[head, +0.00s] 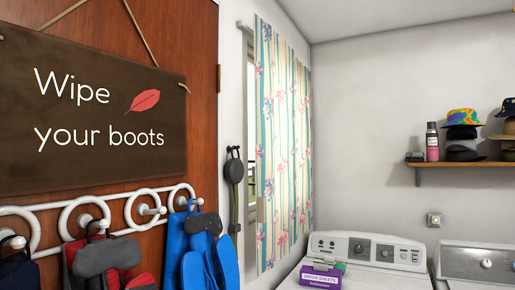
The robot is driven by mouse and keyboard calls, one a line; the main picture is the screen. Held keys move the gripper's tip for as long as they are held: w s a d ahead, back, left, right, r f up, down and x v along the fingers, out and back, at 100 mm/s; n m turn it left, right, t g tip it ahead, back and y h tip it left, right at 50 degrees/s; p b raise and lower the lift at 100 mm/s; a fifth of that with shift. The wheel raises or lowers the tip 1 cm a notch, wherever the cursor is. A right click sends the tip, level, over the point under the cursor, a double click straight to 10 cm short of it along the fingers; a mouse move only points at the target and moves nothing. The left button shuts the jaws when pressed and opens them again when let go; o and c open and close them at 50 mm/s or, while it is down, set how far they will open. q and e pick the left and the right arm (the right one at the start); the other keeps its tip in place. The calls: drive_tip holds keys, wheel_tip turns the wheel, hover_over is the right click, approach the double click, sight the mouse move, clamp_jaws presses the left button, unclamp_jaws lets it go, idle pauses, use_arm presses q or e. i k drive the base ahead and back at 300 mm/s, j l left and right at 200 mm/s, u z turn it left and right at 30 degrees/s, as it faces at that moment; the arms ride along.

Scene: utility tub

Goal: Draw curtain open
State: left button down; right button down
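The curtain (283,150) is pale cream with teal stripes and pink flower sprays. It hangs in the head view, centre, over a window (251,130) in the left wall. It covers most of the window; a narrow strip of the window shows at its left edge. Neither of my grippers is in the head view, so their state and distance from the curtain do not show.
A washer (358,262) with a purple box (320,276) on top stands below and right of the curtain. A second machine (475,264) is at far right. A wooden door (180,60) with a sign and hook rack fills the left. A shelf (465,164) holds hats.

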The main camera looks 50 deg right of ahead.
sight(276, 208)
drive_tip(key=z, duration=1.7)
